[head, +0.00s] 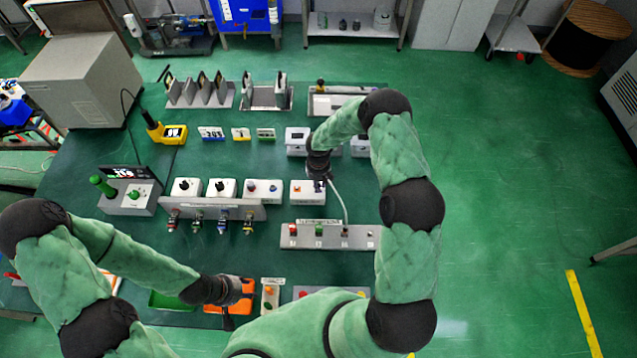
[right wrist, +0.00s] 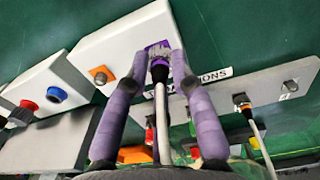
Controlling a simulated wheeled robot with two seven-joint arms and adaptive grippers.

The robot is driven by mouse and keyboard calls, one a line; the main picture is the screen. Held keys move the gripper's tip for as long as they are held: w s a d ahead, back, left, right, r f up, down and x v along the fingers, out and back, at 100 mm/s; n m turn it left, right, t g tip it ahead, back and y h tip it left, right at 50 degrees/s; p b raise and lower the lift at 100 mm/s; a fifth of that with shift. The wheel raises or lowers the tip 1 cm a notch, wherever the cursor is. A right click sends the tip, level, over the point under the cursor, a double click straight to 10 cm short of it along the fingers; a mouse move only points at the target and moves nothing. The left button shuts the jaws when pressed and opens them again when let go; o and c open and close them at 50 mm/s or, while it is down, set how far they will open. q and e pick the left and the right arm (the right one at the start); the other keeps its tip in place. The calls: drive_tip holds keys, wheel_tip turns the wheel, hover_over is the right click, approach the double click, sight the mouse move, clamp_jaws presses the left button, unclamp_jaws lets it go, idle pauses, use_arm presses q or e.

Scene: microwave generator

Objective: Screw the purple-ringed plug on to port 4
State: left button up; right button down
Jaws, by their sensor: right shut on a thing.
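My right gripper (head: 318,180) is over the right end of a white box (head: 307,192). In the right wrist view its fingers (right wrist: 157,62) are shut on the purple-ringed plug (right wrist: 158,50), with a white cable (right wrist: 161,125) trailing back between them. The plug is at the box's face; I cannot tell whether it is still seated there. Port 4 (right wrist: 290,86) is a bare metal stub at the right end of the grey port panel (head: 330,243), apart from the gripper. My left gripper (head: 232,290) is by an orange tray (head: 240,306); its jaws are unclear.
An orange-ringed plug (right wrist: 242,100) with its own cable sits beside port 4. Red and green plugs are further left on the panel. An orange socket (right wrist: 102,75) is on the white box. A rack of several hanging connectors (head: 215,208) stands left. Free table lies between box and panel.

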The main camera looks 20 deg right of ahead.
idle(0.4)
drive_tip(key=c, duration=1)
unclamp_jaws()
drive_tip(key=shift+c, duration=0.2)
drive_tip(key=shift+r, duration=0.1)
wheel_tip(320, 180, up, 12)
